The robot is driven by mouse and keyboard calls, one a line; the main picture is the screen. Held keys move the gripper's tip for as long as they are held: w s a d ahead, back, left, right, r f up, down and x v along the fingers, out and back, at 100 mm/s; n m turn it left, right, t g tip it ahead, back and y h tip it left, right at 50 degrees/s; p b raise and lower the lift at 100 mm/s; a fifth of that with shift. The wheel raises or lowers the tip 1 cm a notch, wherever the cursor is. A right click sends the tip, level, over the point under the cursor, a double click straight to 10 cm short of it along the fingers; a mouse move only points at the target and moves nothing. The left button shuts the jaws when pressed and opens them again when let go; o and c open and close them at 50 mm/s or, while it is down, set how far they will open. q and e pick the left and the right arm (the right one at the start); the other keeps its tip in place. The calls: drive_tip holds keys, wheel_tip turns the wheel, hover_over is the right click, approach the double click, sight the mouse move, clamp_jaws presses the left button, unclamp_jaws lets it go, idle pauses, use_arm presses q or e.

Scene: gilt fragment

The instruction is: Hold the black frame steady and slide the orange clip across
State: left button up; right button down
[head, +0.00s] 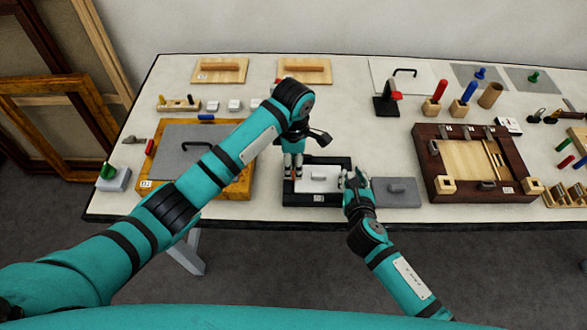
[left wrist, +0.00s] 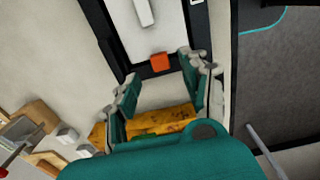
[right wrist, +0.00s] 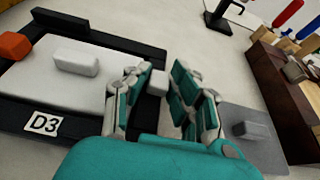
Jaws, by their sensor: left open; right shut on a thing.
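The black frame (head: 296,199) lies flat on the table around a pale panel (head: 318,183) with a raised grey handle. The orange clip (left wrist: 160,62) sits on the frame's left bar; it also shows in the right wrist view (right wrist: 13,46). My left gripper (left wrist: 160,78) is open, its fingertips pointing down on either side near the clip, with a gap between. My right gripper (right wrist: 160,88) is shut on a small grey block (right wrist: 157,82) at the frame's right side. The fingers partly hide how the block joins the frame.
A grey plate (head: 399,193) with a handle lies just right of my right gripper. A dark wooden box frame (head: 430,160) stands further right. A wooden tray (head: 160,188) with a grey sheet is at left, under my left arm. The table's front edge is close.

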use_arm(q)
wheel_tip(320, 180, up, 8)
drive_tip(key=shift+f, duration=0.1)
idle(0.4)
use_arm(e)
drive_tip(key=c, duration=1.1)
unclamp_jaws()
